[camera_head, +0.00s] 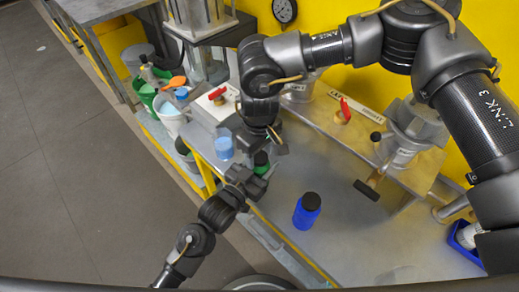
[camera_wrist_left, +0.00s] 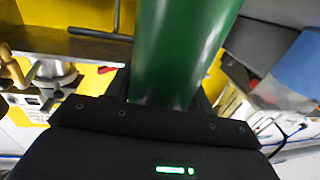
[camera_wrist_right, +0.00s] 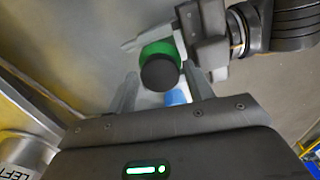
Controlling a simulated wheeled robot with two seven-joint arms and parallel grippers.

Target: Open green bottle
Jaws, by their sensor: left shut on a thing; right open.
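My left gripper (camera_head: 252,182) is shut on the bottle's body. The green body (camera_wrist_left: 183,50) fills the upper middle of the left wrist view. My right gripper (camera_head: 275,143) is open, just above the bottle. In the right wrist view, its spread fingers (camera_wrist_right: 163,92) lie on either side of the view line to the cap, which shows whole and seems untouched.
A blue bottle with a black cap (camera_head: 307,211) stands on the metal bench to the right. A clear container with blue contents (camera_head: 224,147) stands to the left. Buckets (camera_head: 172,115) stand at upper left.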

